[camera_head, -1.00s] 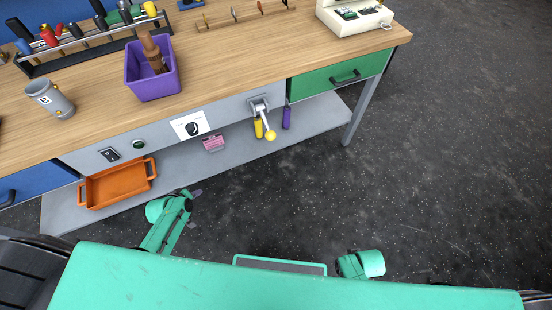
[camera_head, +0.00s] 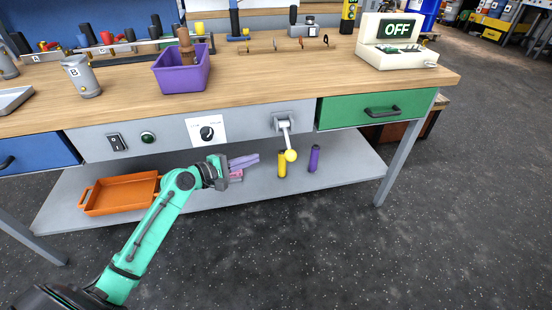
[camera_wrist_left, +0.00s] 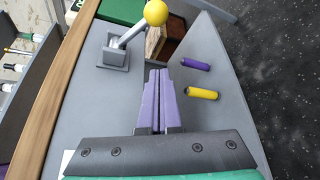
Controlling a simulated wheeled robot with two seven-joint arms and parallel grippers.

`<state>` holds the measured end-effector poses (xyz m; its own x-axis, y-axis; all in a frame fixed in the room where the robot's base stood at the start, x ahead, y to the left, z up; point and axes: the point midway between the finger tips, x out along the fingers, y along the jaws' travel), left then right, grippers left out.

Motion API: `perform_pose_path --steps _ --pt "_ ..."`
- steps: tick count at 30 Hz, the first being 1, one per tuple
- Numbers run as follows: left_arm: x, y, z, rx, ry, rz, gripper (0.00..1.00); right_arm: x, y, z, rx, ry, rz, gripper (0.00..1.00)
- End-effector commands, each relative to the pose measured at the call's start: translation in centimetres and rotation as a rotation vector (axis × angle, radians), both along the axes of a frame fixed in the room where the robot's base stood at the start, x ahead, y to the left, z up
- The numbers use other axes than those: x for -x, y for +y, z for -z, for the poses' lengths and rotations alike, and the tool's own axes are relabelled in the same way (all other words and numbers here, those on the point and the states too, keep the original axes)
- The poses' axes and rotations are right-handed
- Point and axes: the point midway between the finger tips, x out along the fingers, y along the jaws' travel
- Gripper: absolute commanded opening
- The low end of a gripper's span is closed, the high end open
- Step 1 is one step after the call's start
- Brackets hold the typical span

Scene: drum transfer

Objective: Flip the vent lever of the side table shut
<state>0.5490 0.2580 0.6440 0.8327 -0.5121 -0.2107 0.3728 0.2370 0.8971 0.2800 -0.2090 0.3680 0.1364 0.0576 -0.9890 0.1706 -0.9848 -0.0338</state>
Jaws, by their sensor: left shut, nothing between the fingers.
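The vent lever (camera_head: 286,137) is on the grey front panel of the side table (camera_head: 256,123). It has a metal arm and a yellow ball knob that hangs down and out from its bracket. In the left wrist view the lever's yellow knob (camera_wrist_left: 155,12) is at the top, beyond the fingers. My left gripper (camera_head: 256,160) is shut and empty, left of the knob and apart from it, in front of the lower shelf. Its purple fingers (camera_wrist_left: 159,99) lie together in the left wrist view. My right gripper is not in view.
A yellow cylinder (camera_head: 282,164) and a purple cylinder (camera_head: 314,158) stand on the lower shelf behind the lever. An orange tray (camera_head: 120,194) is at the shelf's left. A green drawer (camera_head: 376,109) is right of the lever. The floor in front is clear.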

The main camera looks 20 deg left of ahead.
Motion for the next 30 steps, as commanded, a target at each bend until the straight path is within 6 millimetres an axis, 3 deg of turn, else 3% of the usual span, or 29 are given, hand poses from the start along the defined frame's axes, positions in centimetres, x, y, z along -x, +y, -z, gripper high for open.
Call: perform_pose_path --steps 5,14,21,30 --pt "-2.4 -1.4 0.7 0.001 -0.004 0.000 0.00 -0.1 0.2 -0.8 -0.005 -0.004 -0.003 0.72" --pt "-7.9 -4.8 2.2 0.000 -0.003 -0.001 0.00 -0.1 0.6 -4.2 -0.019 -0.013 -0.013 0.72" --pt "-5.7 -7.1 0.5 -0.002 0.000 0.001 0.00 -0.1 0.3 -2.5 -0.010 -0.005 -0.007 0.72" --pt "-5.3 -7.3 0.4 -0.002 0.000 -0.002 0.00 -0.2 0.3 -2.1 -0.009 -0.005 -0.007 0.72"
